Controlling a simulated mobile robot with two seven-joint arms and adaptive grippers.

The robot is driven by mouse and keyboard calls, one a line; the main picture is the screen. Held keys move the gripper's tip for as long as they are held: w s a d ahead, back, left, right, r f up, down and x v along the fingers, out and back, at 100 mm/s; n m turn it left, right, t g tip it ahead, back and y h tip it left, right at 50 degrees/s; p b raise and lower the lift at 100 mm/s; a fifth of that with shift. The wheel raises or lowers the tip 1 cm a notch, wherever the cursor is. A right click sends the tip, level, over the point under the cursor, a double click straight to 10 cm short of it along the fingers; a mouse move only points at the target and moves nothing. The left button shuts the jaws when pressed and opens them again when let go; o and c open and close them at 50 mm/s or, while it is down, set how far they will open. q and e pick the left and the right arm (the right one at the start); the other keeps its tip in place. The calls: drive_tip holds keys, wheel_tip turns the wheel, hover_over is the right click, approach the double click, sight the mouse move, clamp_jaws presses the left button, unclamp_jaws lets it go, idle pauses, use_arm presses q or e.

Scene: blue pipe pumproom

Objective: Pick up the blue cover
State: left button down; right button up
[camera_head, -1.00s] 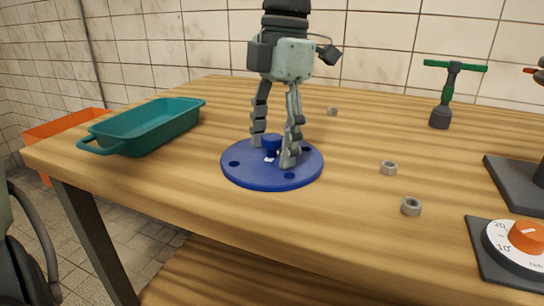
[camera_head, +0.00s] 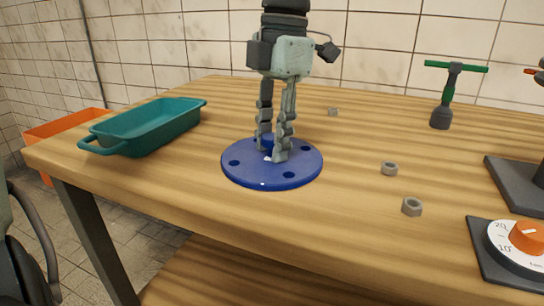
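The blue cover (camera_head: 248,178) is a flat round disc with several holes and a central knob (camera_head: 265,141). It lies on the wooden table near its front edge. The fingers hide much of the knob. The cover appears to rest flat on the table. My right gripper is not clearly in view; a dark part shows at the lower left edge.
A teal tray (camera_head: 113,148) stands at the table's left end, with an orange bin (camera_head: 62,126) beyond it. Several nuts (camera_head: 412,207) lie right of the cover. A green-handled T-shaped tool (camera_head: 441,116) stands at the back right. An orange dial (camera_head: 527,236) sits at the front right.

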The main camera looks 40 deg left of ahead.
sight(272, 137)
use_arm(q)
drive_tip(key=shift+s+d+f, duration=0.1)
drive_tip(key=shift+s+f, duration=0.25)
drive_tip(key=shift+f, duration=0.2)
drive_tip(key=shift+w+r, duration=0.15)
drive_tip(key=shift+r, duration=0.6)
wheel_tip(272, 137, up, 3)
drive_tip(key=shift+w, duration=0.1)
drive_tip(key=s+d+r, duration=0.3)
drive_tip(key=s+r, duration=0.3)
drive_tip(key=s, duration=0.5)
drive_tip(key=shift+d+r, duration=0.4)
